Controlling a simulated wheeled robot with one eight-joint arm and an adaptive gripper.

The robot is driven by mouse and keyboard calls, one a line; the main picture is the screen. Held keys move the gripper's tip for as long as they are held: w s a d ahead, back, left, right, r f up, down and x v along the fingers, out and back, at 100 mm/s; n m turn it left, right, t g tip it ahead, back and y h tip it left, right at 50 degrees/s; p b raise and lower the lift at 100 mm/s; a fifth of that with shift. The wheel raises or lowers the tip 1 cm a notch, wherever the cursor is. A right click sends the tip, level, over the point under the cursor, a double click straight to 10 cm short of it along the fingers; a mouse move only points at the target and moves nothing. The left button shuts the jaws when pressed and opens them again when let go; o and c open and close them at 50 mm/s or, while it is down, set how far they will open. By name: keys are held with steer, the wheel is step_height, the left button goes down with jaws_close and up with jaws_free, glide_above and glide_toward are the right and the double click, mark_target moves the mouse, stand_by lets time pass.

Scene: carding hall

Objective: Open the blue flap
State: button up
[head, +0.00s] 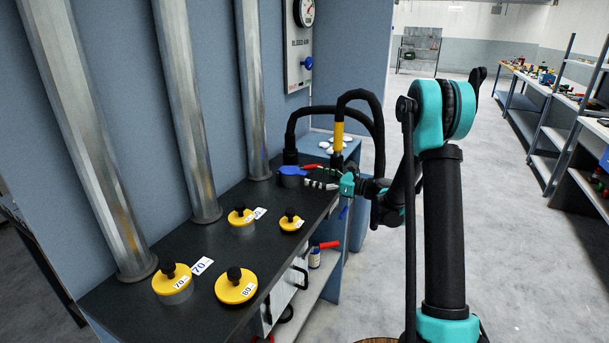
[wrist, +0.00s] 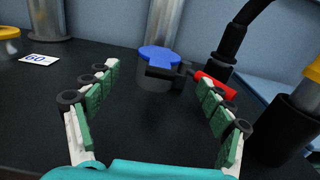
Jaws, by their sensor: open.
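The blue flap (head: 291,170) is a flat round lid on a short grey cylinder at the far end of the dark bench. In the wrist view the flap (wrist: 159,54) lies level on top of the cylinder (wrist: 155,78), ahead of my gripper. A dark arm with a red handle (wrist: 213,82) extends right from beside it, partly behind my right finger. My gripper (wrist: 157,85) is open and empty, its green-padded fingers spread. The flap lies beyond the fingertips, apart from them. In the head view my gripper (head: 322,185) is just right of the flap.
Several yellow lids (head: 236,286) with black knobs stand on the dark bench (head: 215,258). Metal pipes (head: 177,105) rise at the left. Black hoses (head: 368,100) stand behind the flap. A label marked 60 (wrist: 39,60) lies left. The bench between my fingers is clear.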

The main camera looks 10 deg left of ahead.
mark_target(304, 173)
steer(key=shift+x, duration=2.4)
steer(key=c, duration=1.7)
steer(key=shift+r, duration=0.1)
